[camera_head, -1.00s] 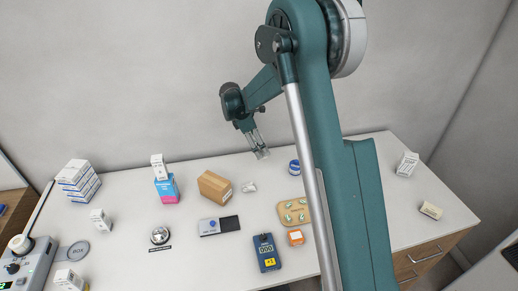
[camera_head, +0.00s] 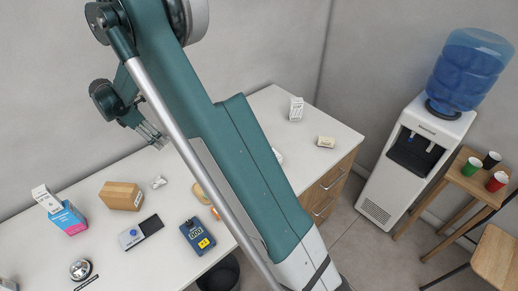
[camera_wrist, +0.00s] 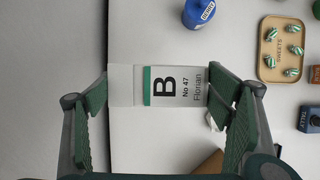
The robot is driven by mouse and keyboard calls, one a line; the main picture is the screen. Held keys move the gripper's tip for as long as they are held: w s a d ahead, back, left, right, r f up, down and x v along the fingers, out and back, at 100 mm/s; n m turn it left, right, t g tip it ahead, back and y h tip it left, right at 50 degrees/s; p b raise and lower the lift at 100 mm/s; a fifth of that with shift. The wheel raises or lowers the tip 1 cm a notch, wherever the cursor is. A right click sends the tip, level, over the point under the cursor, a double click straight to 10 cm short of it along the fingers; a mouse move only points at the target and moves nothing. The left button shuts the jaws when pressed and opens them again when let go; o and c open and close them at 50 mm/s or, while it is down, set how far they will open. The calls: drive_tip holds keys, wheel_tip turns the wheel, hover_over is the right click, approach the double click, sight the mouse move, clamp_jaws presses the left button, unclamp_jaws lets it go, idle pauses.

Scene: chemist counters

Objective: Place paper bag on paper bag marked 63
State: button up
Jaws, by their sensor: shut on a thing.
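In the wrist view my gripper (camera_wrist: 165,95) is shut on a white paper bag (camera_wrist: 185,72) with a green stripe, a large "B", "No 47" and "Florian". The bag lies between the two green fingers, above the counter. In the head view my gripper (camera_head: 157,140) is over the back of the counter; I cannot make out the bag there. No bag marked 63 can be read in any view. Two small white items, one upright (camera_head: 296,109) and one lying low (camera_head: 326,142), are at the counter's right end; their marks are too small to read.
The white counter (camera_head: 245,108) holds a brown box (camera_head: 121,195), a blue-pink carton (camera_head: 68,218), a blue counter device (camera_head: 197,236) and a bell (camera_head: 80,269). The wrist view shows a blue jar (camera_wrist: 197,14) and a sweets tray (camera_wrist: 266,66). A water cooler (camera_head: 425,150) stands right.

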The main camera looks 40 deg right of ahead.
drive_tip(key=s+d+r, duration=0.2)
drive_tip(key=s+d, duration=1.5)
drive_tip(key=d, duration=0.1)
drive_tip(key=s+d+r+p, duration=0.1)
drive_tip(key=s+d+r, duration=0.1)
drive_tip(key=s+d, duration=1.4)
drive_tip(key=d, duration=0.3)
drive_tip(key=shift+s+r, duration=0.2)
drive_tip(key=shift+s, duration=0.15)
drive_tip(key=shift+f, duration=0.15)
drive_tip(key=shift+f, duration=2.8)
drive_tip(key=shift+f, duration=2.1)
drive_tip(key=shift+f+b, duration=0.2)
drive_tip(key=shift+b, duration=0.25)
